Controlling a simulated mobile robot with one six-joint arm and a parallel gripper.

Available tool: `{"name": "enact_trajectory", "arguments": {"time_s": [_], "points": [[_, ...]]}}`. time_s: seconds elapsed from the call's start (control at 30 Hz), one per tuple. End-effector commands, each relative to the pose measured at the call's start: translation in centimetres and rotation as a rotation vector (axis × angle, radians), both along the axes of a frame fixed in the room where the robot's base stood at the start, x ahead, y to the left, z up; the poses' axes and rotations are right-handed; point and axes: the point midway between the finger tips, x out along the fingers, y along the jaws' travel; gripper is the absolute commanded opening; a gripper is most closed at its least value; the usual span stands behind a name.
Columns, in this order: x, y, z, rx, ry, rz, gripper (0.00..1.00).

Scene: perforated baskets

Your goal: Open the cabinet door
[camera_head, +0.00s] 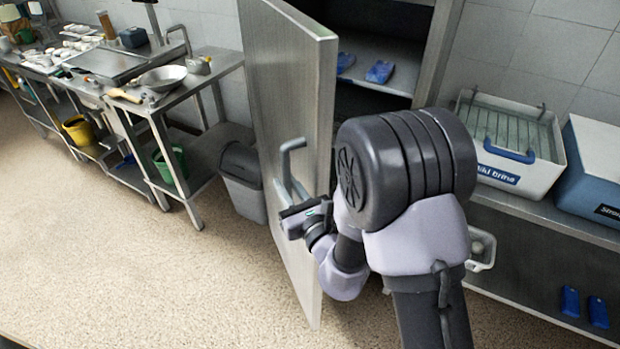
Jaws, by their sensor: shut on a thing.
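The cabinet door (280,80) is a tall grey metal panel. It stands swung out from the cabinet, with its free edge toward me. A bar handle (287,158) sits on its left face. My gripper (291,190) is shut on the lower part of the handle, and my arm reaches around from the right of the door edge. Behind the door the cabinet interior (385,50) shows, with blue items (380,72) on a shelf. My arm hides the lower part of the interior.
A grey bin (243,180) stands left of the door, beside a metal table (185,88) with a bowl (163,78). At right, a shelf (545,218) holds a white container (512,150) and a blue box (592,175). The floor (150,270) at front left is clear.

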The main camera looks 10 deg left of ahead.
Motion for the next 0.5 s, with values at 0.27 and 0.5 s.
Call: {"name": "enact_trajectory", "arguments": {"time_s": [0.27, 0.5], "points": [[-1.5, 3.6, 0.2, 0.001, -0.003, 0.001, 0.0], [-1.7, 4.2, 0.2, 0.002, -0.005, -0.001, 0.0]]}}
